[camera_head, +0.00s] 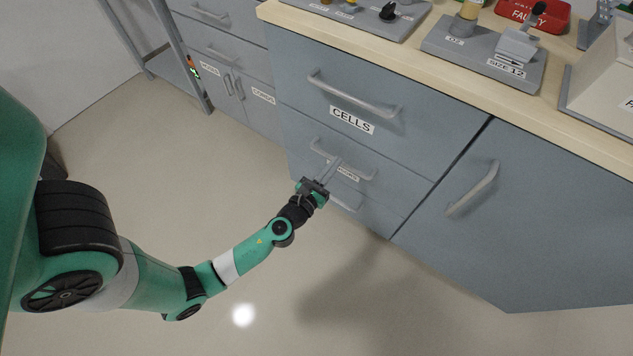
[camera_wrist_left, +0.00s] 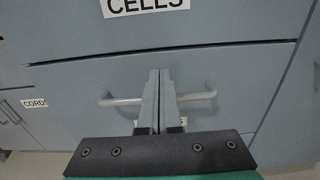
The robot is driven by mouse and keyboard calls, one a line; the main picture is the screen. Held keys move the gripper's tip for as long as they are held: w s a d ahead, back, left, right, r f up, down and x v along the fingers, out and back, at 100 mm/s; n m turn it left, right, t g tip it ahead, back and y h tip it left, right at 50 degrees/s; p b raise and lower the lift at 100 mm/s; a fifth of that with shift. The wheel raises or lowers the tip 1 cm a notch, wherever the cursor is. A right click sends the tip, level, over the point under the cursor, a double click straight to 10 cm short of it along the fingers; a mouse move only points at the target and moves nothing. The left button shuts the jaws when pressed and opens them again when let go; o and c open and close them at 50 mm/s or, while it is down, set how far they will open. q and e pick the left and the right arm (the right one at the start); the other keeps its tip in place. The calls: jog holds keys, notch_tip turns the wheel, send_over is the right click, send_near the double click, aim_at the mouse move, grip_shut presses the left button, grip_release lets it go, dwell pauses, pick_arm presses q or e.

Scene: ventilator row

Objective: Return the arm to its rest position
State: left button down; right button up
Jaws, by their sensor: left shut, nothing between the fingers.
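My left arm comes in from the left in the head view. Its gripper (camera_head: 331,170) is in front of the middle drawer, with the fingers overlapping the view of that drawer's handle. In the left wrist view the two fingers (camera_wrist_left: 160,88) lie side by side, closed with nothing between them. The middle drawer's handle (camera_wrist_left: 118,101) passes behind the fingers there. Whether the fingers touch it, I cannot tell. My right gripper is in neither view.
The CELLS drawer (camera_head: 367,102) is shut above. A cabinet door (camera_head: 520,210) with a handle is at right. The wooden counter (camera_head: 400,57) holds grey trays and a red FAULTY tray (camera_head: 540,14). Open floor (camera_head: 330,310) lies below the arm.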

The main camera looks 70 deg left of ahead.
pick_arm(q)
jog(key=v, duration=0.7)
jog(key=shift+s+d+r, duration=0.15)
jog(key=shift+s+d, duration=0.05)
